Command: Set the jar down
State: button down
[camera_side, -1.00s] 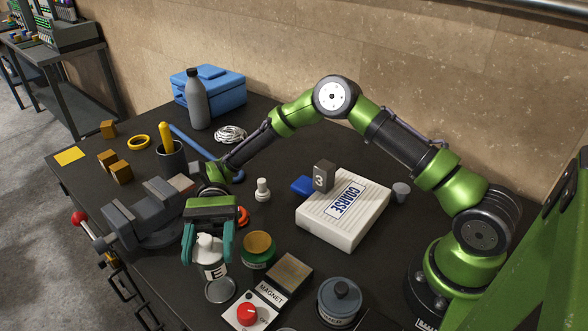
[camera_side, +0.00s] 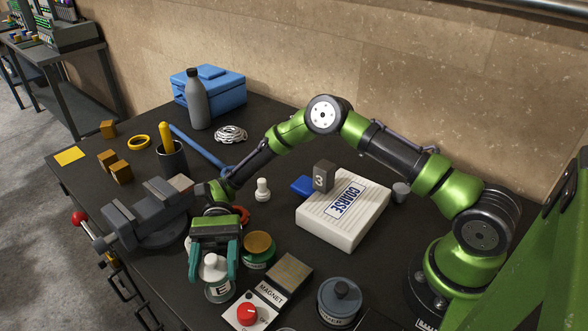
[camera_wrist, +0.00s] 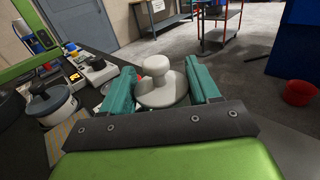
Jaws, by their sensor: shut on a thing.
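The jar (camera_side: 218,288) has a pale knobbed lid and a clear or grey body, and stands about upright near the table's front edge. My gripper (camera_side: 213,270) is shut on it, with one teal finger on each side of the lid. In the wrist view the lid (camera_wrist: 160,92) sits between the two teal fingers (camera_wrist: 162,88). The jar's base is low over the spot of a grey round disc, which it now hides. I cannot tell whether the base touches.
A yellow-topped green jar (camera_side: 258,250) stands close right of my gripper. The magnet box (camera_side: 252,311) with a red knob and a grey plate (camera_side: 289,270) lie to the right. A grey lidded pot (camera_side: 340,301) is farther right. A vise (camera_side: 146,217) stands left.

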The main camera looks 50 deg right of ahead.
jog(key=shift+f, duration=0.6)
jog(key=shift+c, duration=0.9)
grip_release()
jog(key=shift+f, duration=0.1)
jog(key=shift+w+d, duration=0.1)
